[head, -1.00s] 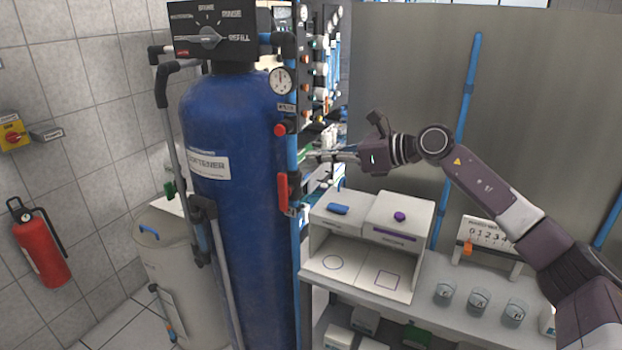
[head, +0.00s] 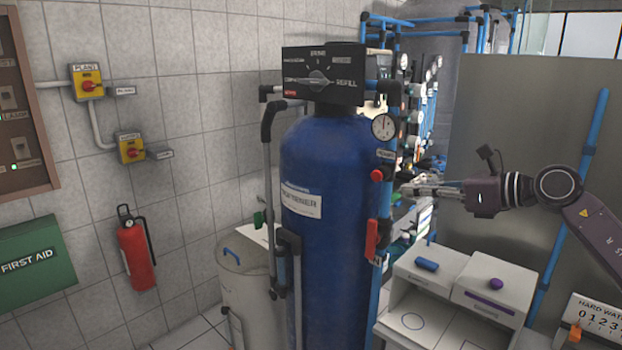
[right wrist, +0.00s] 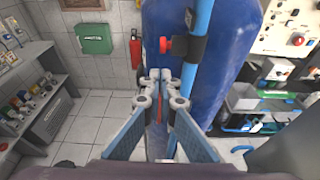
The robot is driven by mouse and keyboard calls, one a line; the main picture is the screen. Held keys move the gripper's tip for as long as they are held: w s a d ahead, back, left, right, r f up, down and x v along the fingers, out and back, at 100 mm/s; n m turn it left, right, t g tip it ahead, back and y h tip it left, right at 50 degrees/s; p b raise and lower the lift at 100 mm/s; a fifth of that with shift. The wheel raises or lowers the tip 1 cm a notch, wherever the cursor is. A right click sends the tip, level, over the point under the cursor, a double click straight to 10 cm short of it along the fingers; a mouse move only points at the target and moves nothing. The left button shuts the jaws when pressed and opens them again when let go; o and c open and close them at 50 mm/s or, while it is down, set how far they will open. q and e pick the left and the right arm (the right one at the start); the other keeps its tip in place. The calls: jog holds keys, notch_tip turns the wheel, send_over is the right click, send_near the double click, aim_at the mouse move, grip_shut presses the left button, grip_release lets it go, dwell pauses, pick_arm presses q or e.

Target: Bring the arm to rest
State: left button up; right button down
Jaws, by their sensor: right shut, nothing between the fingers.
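My right arm comes in from the right in the head view. Its right gripper (head: 408,190) points left, by the blue pipe at the right side of the blue softener tank (head: 325,230). In the right wrist view the gripper (right wrist: 160,76) has its fingertips together and holds nothing. Beyond the fingertips are the tank (right wrist: 225,60), the blue pipe and a red knob (right wrist: 166,45). The gripper appears apart from them. My left gripper is in neither view.
A white cabinet (head: 395,331) with a blue and a purple item on top stands below my right arm. A grey panel (head: 490,125) is behind the arm. A fire extinguisher (head: 136,255), yellow switches and a first aid box (head: 35,268) are on the left wall.

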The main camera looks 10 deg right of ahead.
jog(key=s+a+f+m+t+y, duration=0.15)
jog(key=a+m+t+y, duration=0.25)
jog(key=a+m, duration=0.7)
jog(key=s+d+f+m+h, duration=0.1)
jog(key=s+f+m+h, duration=0.35)
jog(key=f+m, duration=0.4)
jog(key=s+d+f+m+g+h, duration=0.1)
jog(key=s+d+f+m+h, duration=0.15)
jog(key=f+m+h, duration=0.5)
jog(key=s+d+f+m+h, duration=0.1)
jog(key=s+f+m+h, duration=0.3)
jog(key=f+m, duration=0.6)
jog(key=s+a+f+m+g+y, duration=0.1)
jog(key=s+a+f+m+g, duration=0.1)
jog(key=s+f+g, duration=0.5)
jog(key=s+a+f+m+y, duration=0.15)
jog(key=s+f, duration=0.35)
jog(key=s, duration=0.7)
jog(key=s+a+f+m+g, duration=0.15)
jog(key=s+f+g, duration=0.25)
jog(key=s+f, duration=0.4)
jog(key=s+f+g, duration=0.1)
jog(key=s+f, duration=0.2)
jog(key=f, duration=2.2)
jog(key=s+d+f+g, duration=0.1)
jog(key=s+d+f, duration=0.1)
jog(key=s+f, duration=1.3)
jog(key=shift+s+d+n+g, duration=0.3)
jog(key=shift+s+d+n, duration=0.1)
jog(key=shift+s, duration=0.75)
